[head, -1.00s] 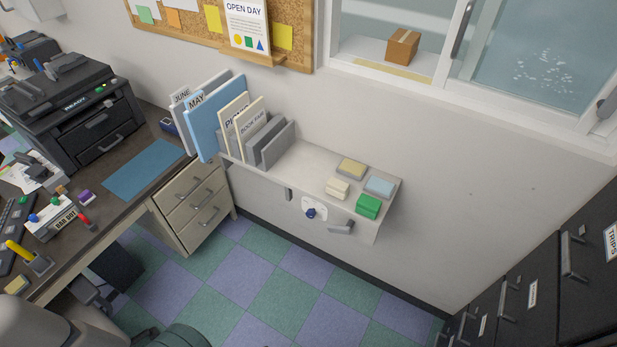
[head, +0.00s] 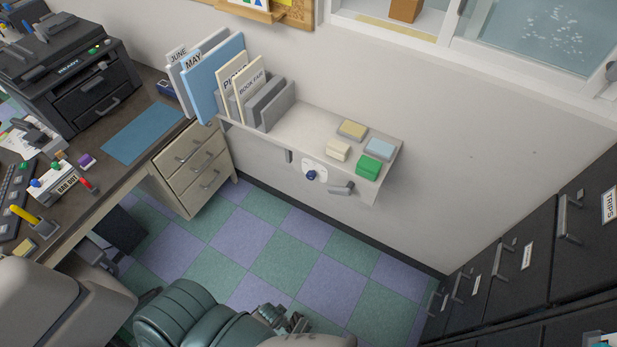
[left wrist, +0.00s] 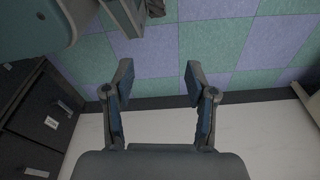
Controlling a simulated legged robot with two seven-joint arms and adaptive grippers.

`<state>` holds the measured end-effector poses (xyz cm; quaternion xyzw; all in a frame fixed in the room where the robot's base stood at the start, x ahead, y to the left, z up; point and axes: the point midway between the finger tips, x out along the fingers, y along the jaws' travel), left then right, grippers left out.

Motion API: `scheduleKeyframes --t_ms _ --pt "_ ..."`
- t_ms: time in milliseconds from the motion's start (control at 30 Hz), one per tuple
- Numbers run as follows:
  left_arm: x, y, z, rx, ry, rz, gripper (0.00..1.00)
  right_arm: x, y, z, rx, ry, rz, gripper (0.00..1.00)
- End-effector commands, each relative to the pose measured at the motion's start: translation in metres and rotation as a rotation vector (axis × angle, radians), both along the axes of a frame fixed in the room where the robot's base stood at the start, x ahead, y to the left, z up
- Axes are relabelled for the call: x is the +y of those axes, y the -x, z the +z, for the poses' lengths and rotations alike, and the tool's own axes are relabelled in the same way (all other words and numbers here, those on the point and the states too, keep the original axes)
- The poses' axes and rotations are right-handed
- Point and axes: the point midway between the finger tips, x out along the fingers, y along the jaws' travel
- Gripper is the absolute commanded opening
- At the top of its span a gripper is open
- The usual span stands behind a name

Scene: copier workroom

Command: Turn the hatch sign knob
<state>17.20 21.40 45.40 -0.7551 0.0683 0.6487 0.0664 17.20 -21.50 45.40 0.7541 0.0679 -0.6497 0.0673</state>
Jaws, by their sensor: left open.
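The hatch sign knob (head: 311,175) is a small dark blue knob on a white round plate, on the front face of a white shelf (head: 318,128) on the wall below the hatch window. A grey lever handle (head: 342,188) sits just right of it. My left gripper (head: 288,322) is at the bottom middle of the head view, well below and apart from the knob. In the left wrist view my left gripper (left wrist: 157,85) has its two fingers spread with nothing between them. The knob is not in that view. I do not make out my right gripper.
On the shelf stand upright folders (head: 215,80) and a green block (head: 369,166) with several small pads. A desk with drawers (head: 190,165) stands left. Dark filing cabinets (head: 520,255) line the right side. Checkered floor (head: 285,250) is open between them.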

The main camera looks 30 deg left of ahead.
Motion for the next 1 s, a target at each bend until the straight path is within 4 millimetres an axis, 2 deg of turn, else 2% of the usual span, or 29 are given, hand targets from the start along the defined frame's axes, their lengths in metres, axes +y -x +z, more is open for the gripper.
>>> scheduleKeyframes --t_ms 67,167,200,267,300,367,400,500,600,700,767,867,1000 --pt "0.004 -0.017 0.01 -0.062 0.005 0.013 0.6 0.0 -0.001 0.002 -0.004 -0.001 0.0 0.4" --pt "0.02 -0.069 0.046 -0.268 0.017 0.049 0.6 0.0 0.008 -0.008 0.006 -0.002 0.001 0.4" --pt "0.03 -0.096 0.07 -0.386 0.024 0.066 0.6 0.0 0.012 -0.012 0.009 -0.001 0.002 0.4" --pt "0.045 -0.135 0.116 -0.579 0.038 0.087 0.6 -0.002 0.02 -0.017 0.013 0.0 0.004 0.4" --pt "0.055 -0.159 0.15 -0.709 0.047 0.097 0.6 -0.003 0.025 -0.021 0.017 0.001 0.005 0.4" --pt "0.068 -0.187 0.202 -0.891 0.061 0.104 0.6 -0.004 0.032 -0.026 0.02 0.002 0.006 0.4" --pt "0.075 -0.2 0.236 -1.003 0.07 0.105 0.6 -0.005 0.037 -0.029 0.022 0.002 0.007 0.4" --pt "0.087 -0.219 0.306 -1.226 0.092 0.094 0.6 -0.007 0.046 -0.035 0.026 0.003 0.008 0.4" --pt "0.092 -0.225 0.35 -1.363 0.108 0.081 0.6 -0.008 0.052 -0.039 0.028 0.004 0.009 0.4" --pt "0.094 -0.229 0.367 -1.417 0.115 0.075 0.6 -0.009 0.054 -0.041 0.028 0.004 0.01 0.4" --pt "0.094 -0.234 0.368 -1.423 0.116 0.074 0.6 -0.009 0.054 -0.042 0.028 0.004 0.01 0.4" --pt "0.093 -0.249 0.368 -1.423 0.115 0.074 0.6 -0.009 0.053 -0.041 0.027 0.005 0.01 0.4" --pt "0.092 -0.281 0.368 -1.422 0.115 0.073 0.6 -0.009 0.051 -0.04 0.026 0.004 0.01 0.4"
